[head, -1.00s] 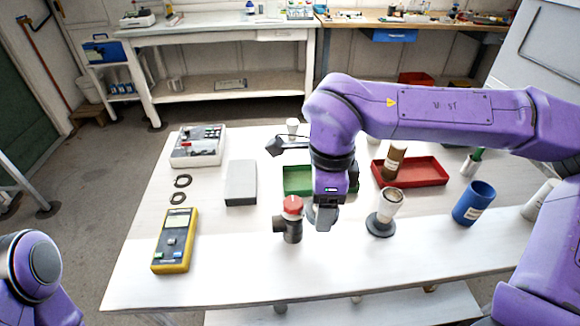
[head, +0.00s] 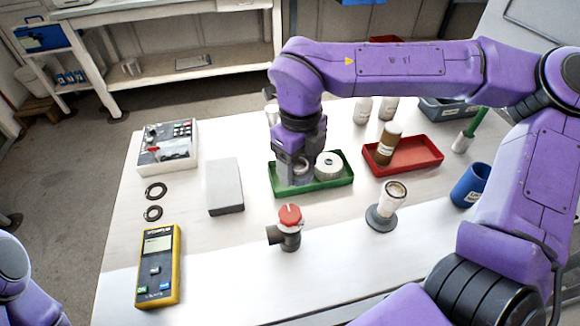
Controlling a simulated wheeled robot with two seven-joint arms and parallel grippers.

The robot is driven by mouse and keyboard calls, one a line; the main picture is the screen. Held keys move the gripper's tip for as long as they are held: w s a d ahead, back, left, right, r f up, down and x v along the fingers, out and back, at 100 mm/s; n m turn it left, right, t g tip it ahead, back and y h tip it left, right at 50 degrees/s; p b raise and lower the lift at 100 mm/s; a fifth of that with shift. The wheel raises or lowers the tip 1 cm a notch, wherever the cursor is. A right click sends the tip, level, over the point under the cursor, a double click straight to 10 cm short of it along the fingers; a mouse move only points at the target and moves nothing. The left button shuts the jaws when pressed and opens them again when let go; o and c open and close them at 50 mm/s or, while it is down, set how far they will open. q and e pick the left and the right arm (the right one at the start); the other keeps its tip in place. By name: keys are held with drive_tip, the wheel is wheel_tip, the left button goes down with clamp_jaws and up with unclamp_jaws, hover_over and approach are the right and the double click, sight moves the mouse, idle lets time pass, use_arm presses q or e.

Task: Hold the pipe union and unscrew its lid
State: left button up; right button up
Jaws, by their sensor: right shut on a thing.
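The pipe union (head: 290,237) is a dark grey fitting with a side branch pointing left. It stands upright on the white table with its red lid (head: 289,215) on top. My right gripper (head: 299,176) is behind the union, apart from it, and points down into the green tray (head: 322,187). It is shut on a small pale grey thing, mostly hidden by the fingers. A white roll-like part (head: 328,165) lies in the tray beside the gripper. My left gripper is out of view.
A red tray (head: 418,161) with a brown bottle (head: 387,143), a cup on a dark base (head: 386,207) and a blue cup (head: 471,184) stand to the right. A grey box (head: 224,186), yellow meter (head: 158,265) and two black rings (head: 154,201) are left.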

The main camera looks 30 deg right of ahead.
drive_tip(key=w+f, duration=0.2)
drive_tip(key=w+d+f, duration=0.1)
drive_tip(key=w+f, duration=0.1)
drive_tip(key=w+f+p, duration=0.1)
drive_tip(key=w+f, duration=0.1)
drive_tip(key=shift+w+d+f, duration=0.15)
drive_tip(key=shift+d, duration=0.25)
drive_tip(key=f, duration=0.3)
drive_tip(key=shift+w+d, duration=0.1)
drive_tip(key=shift+w, duration=0.1)
drive_tip(key=shift+f, duration=0.3)
drive_tip(key=shift+f, duration=0.15)
drive_tip(key=o, duration=0.9)
